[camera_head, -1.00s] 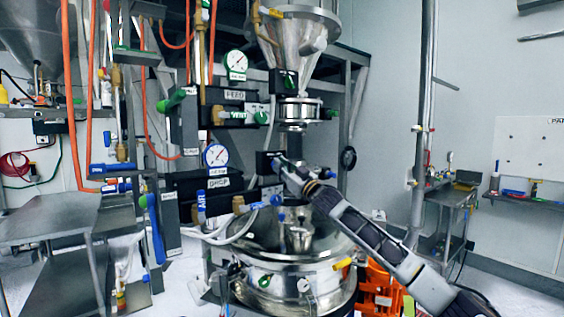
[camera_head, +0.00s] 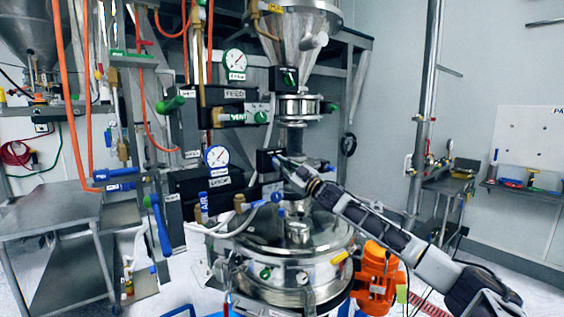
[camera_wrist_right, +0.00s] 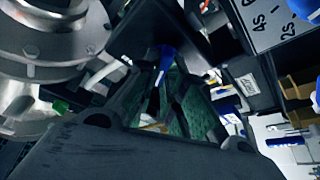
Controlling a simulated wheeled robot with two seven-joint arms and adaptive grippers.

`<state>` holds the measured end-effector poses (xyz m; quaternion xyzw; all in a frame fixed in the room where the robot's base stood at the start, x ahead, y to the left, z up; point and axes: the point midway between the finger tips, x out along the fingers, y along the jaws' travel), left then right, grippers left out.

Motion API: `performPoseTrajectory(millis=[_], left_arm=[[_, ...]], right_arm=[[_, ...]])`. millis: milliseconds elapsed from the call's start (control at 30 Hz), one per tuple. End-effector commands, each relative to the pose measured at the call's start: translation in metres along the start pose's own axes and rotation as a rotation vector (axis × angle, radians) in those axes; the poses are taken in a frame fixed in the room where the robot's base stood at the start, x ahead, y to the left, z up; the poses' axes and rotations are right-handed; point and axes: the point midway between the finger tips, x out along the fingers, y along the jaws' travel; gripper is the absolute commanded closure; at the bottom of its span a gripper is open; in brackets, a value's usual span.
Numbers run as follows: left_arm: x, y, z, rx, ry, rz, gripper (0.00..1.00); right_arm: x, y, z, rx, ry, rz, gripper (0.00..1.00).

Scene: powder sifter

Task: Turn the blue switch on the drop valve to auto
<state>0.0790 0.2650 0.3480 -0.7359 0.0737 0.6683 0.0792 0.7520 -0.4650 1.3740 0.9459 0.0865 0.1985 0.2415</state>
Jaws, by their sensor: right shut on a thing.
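The blue switch (camera_wrist_right: 167,58) sits on a dark box in the right wrist view, between my right gripper's green-padded fingers. In the head view, the drop valve's black switch box (camera_head: 264,161) is on the column below the steel hopper. My right gripper (camera_head: 279,162) reaches it from the lower right, its tips at the box's front. It also shows in the wrist view (camera_wrist_right: 167,88), shut on the blue switch. The fingers hide most of the switch, and I cannot read its setting. My left gripper is not in view.
A feed switch box (camera_head: 284,79) with a green knob is above. A round steel vessel (camera_head: 290,260) stands below, with an orange motor (camera_head: 377,275) beside it. Open floor lies at right.

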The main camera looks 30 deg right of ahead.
Motion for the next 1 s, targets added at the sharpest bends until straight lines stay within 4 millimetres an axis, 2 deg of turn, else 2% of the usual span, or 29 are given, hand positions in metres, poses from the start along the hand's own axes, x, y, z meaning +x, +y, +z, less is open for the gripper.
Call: performPoseTrajectory(millis=[33, 167, 633, 667, 800, 1000], left_arm=[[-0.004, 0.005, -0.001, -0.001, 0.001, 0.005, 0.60], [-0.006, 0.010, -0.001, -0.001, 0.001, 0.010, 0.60], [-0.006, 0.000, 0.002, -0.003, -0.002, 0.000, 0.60], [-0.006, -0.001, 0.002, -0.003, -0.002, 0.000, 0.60], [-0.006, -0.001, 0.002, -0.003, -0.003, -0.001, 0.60], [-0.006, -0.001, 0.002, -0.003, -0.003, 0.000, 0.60]], right_arm=[[0.001, 0.009, -0.008, -0.010, 0.008, 0.008, 1.00], [0.001, 0.008, -0.007, -0.021, 0.009, 0.002, 1.00], [0.001, 0.007, -0.006, -0.027, 0.009, 0.000, 1.00], [0.001, 0.007, -0.006, -0.027, 0.009, 0.000, 0.87], [0.001, 0.006, -0.006, -0.026, 0.009, -0.002, 0.69], [0.000, 0.003, -0.003, -0.024, 0.005, -0.006, 0.68]])
